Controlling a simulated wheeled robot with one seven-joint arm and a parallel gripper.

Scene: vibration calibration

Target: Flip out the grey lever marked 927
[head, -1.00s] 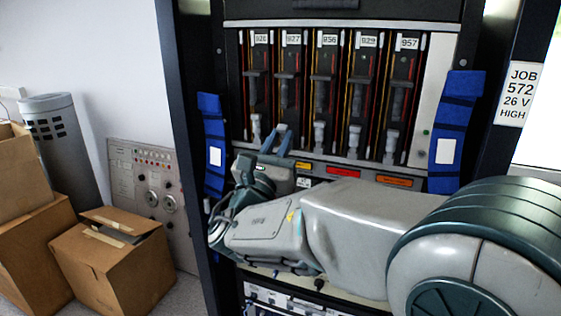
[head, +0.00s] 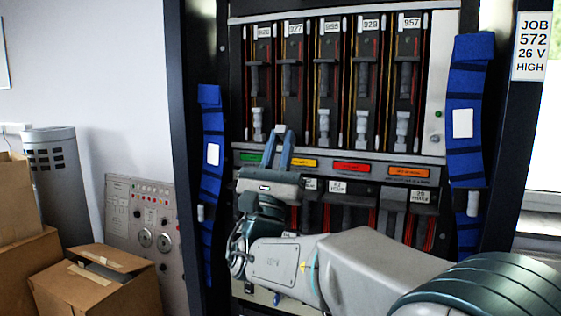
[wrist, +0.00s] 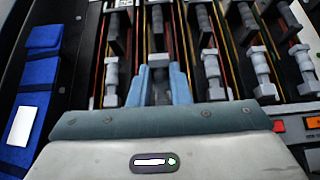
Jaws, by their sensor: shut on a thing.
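The lever marked 927 is in the second column from the left of a tall rack, under its white 927 label (head: 295,29). Its dark upper block (head: 292,78) shows in the head view. Its lower light grey handle (wrist: 157,62) stands between my gripper's fingers in the wrist view. My gripper (head: 281,132) reaches up from below with two blue fingers. In the wrist view my gripper (wrist: 158,75) is shut on that handle, one finger on each side. The fingers hide most of the handle in the head view.
Similar grey levers stand close on both sides, one to the left (head: 257,122) and the nearest on the right (head: 323,127). Coloured label plates (head: 352,167) run along a ledge below. Blue straps (head: 467,130) hang on the rack posts. Cardboard boxes (head: 95,285) stand at lower left.

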